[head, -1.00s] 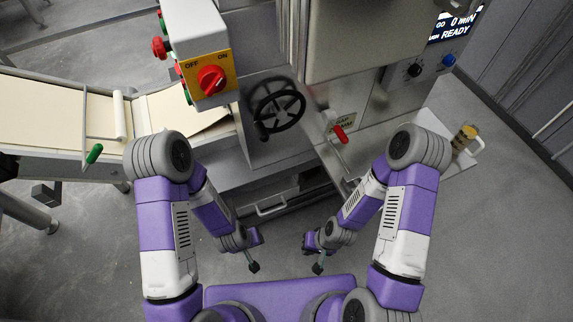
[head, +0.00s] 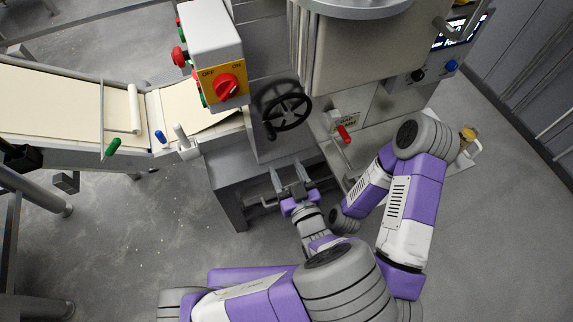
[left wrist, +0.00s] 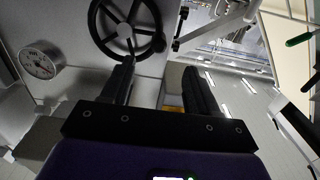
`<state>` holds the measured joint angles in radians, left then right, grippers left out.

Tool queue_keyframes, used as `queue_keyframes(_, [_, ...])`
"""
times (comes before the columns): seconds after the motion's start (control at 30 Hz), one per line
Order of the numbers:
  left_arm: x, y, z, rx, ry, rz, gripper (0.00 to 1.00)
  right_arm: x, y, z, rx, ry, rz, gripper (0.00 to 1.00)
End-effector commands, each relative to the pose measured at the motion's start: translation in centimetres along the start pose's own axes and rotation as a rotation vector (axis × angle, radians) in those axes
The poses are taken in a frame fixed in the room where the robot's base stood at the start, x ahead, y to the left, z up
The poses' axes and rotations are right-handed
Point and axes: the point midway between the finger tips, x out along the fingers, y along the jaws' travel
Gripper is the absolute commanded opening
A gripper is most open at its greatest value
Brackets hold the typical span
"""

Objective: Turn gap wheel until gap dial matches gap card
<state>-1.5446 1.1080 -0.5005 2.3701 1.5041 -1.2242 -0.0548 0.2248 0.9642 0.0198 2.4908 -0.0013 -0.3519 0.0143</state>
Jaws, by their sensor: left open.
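The gap wheel (head: 287,112) is a black spoked handwheel with a crank knob on the machine front. It also shows in the left wrist view (left wrist: 125,29), at the top. A round white dial (left wrist: 40,61) with a needle sits left of the wheel there; its reading is too small to tell. My left gripper (head: 287,168) is open and empty, below the wheel in the head view. In the left wrist view its fingers (left wrist: 160,68) point toward the wheel; the left finger overlaps the lower rim, but contact is unclear. My right gripper is hidden.
A switch box with a red knob (head: 228,86) overhangs left of the wheel. A red-handled lever (head: 344,134) stands right of it. A conveyor with dough sheet (head: 50,103) runs left. Below the machine is a drawer-like handle. Open floor lies at lower left.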

Motion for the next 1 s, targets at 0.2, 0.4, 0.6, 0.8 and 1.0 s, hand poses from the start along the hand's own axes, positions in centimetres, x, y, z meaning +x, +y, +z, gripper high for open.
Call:
queue_keyframes(0.2, [0.7,0.0,-0.5,-0.008,0.018,-0.005,0.6,0.2,0.1,0.0,0.0,0.0,0.0,0.0])
queue_keyframes(0.4, [3.0,0.0,-0.4,-0.007,0.016,-0.004,0.6,0.6,0.2,0.0,0.0,0.0,0.0,0.0])
queue_keyframes(0.6, [5.4,0.0,-0.4,-0.006,0.015,-0.003,0.6,0.9,0.3,0.0,0.0,0.0,0.0,0.0])
queue_keyframes(0.8, [7.9,0.0,-0.5,-0.006,0.016,-0.004,0.6,1.3,0.5,-0.1,0.0,0.0,0.0,0.0])
queue_keyframes(1.0, [10.2,0.0,-0.5,-0.007,0.014,-0.004,0.6,1.4,0.5,-0.1,0.0,0.0,0.0,0.0])
